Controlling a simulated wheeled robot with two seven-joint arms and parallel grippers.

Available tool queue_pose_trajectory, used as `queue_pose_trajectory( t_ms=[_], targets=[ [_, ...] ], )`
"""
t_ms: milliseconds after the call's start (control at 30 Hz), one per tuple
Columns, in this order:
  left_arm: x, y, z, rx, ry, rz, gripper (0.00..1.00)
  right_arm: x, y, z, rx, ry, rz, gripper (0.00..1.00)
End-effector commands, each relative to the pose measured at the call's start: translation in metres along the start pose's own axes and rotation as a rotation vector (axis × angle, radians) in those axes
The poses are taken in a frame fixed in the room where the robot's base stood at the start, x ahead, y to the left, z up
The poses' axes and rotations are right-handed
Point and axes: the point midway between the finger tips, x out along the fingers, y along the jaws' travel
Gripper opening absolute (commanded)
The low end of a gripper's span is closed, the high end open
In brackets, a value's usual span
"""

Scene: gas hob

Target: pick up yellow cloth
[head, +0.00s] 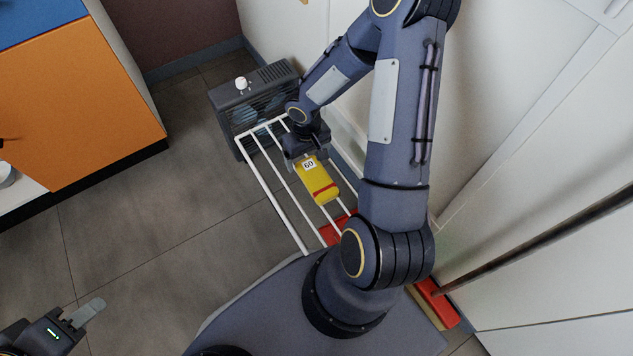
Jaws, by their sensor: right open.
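A yellow item (320,184), which I take to be the yellow cloth, lies across the bars of a white rack (272,183). It has a white "60" label at its upper end and a red stripe near its lower end. My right gripper (306,157) is open at the labelled end, very close to it; I cannot tell whether they touch. Its fingers are mostly hidden by the gripper body. My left gripper (90,311) is at the bottom left, far from the cloth, over the floor; I cannot tell whether its fingers are apart.
A dark grey box-shaped unit (252,104) with a white knob stands behind the rack. A red item (333,232) lies beneath the rack's near end. An orange cabinet (75,105) is at the left, white panels at the right.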

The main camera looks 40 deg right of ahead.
Motion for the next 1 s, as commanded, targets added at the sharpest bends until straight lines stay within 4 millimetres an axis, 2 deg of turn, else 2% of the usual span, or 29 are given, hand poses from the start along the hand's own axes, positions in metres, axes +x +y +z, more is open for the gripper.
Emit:
queue_pose_trajectory(
  t_ms=[33, 200, 500, 900, 1000],
  targets=[
    [0.01, -0.005, 0.005, 0.0, 0.0, 0.0, 0.36, 0.016, 0.0, 0.002, -0.001, -0.003, -0.001, 0.87],
    [0.019, -0.009, 0.01, 0.0, -0.001, 0.0, 0.36, 0.035, -0.001, 0.002, 0.0, -0.002, -0.001, 0.87],
    [0.018, -0.008, 0.009, 0.0, 0.0, 0.0, 0.36, 0.037, -0.001, 0.002, -0.001, -0.001, 0.0, 0.87],
    [0.018, -0.008, 0.009, 0.0, 0.0, 0.0, 0.36, 0.037, -0.001, 0.002, -0.001, -0.001, 0.0, 0.38],
    [0.018, -0.009, 0.009, 0.0, 0.0, 0.0, 0.36, 0.037, -0.001, 0.002, -0.001, -0.001, 0.0, 0.38]
  ],
)
